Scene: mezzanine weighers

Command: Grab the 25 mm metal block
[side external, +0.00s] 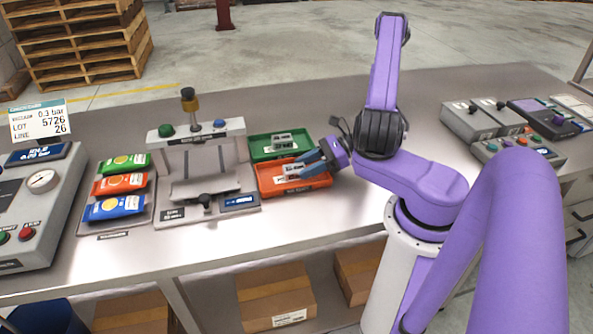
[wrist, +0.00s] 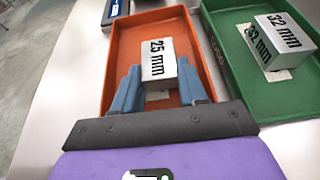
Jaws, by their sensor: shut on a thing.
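The 25 mm metal block (wrist: 158,59) is a silvery box with "25 mm" printed on it, in the orange tray (wrist: 119,40). In the wrist view my gripper (wrist: 158,84) has its blue fingers on either side of the block's near end, shut on it. A pale label lies on the tray floor just below the block; I cannot tell if the block is touching the floor. In the side view my gripper (side external: 308,163) reaches into the orange tray (side external: 263,179) from the right, and its fingers partly hide the block.
A green tray (wrist: 226,72) stands close beside the orange one and holds a 32 mm block (wrist: 284,40). In the side view, a sealing or weighing device (side external: 200,160) stands left of the trays, with several coloured pouches (side external: 121,184) beyond it.

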